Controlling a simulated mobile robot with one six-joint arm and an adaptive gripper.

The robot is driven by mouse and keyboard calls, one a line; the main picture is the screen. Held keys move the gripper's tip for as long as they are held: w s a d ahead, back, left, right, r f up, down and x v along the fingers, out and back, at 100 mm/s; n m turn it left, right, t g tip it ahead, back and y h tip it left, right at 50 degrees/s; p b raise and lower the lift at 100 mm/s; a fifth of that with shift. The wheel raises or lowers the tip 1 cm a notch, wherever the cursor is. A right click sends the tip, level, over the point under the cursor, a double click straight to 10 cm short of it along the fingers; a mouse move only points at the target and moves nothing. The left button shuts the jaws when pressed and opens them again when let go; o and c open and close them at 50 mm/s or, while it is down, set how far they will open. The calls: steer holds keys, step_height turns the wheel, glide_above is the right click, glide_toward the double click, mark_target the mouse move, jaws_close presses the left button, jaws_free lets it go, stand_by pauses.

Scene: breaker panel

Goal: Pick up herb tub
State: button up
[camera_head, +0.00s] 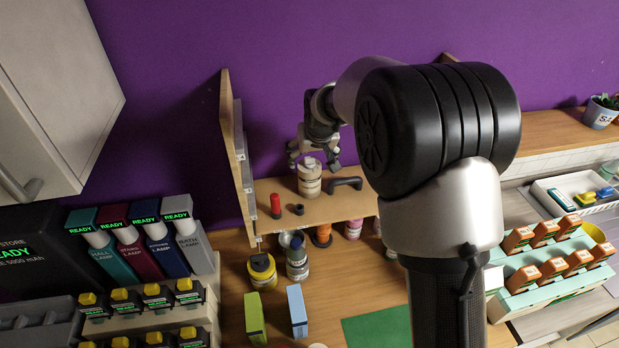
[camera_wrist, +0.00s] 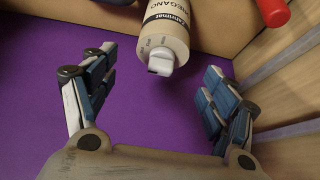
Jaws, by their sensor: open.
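The herb tub (camera_head: 309,182) is a cream container with a pale cap, standing upright on a small wooden shelf. My gripper (camera_head: 313,160) is open at the tub's top, with one finger on each side in the picture. In the wrist view the open fingers (camera_wrist: 158,75) are empty, with visible gaps on both sides of the cap. The tub's base is cut off there.
On the same shelf (camera_head: 345,208) are a red bottle (camera_head: 275,206), a small dark piece (camera_head: 298,209) and a dark handle-shaped item (camera_head: 345,183). A wooden side panel (camera_head: 229,150) stands left. Several bottles stand below, including a yellow tub (camera_head: 262,270). A purple wall is behind.

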mark_target(310, 159)
steer(key=p+x, duration=0.1)
steer(key=x, duration=0.4)
steer(key=shift+s, duration=0.2)
steer(key=shift+c, duration=0.5)
steer(key=shift+w, duration=0.1)
steer(key=c, duration=1.5)
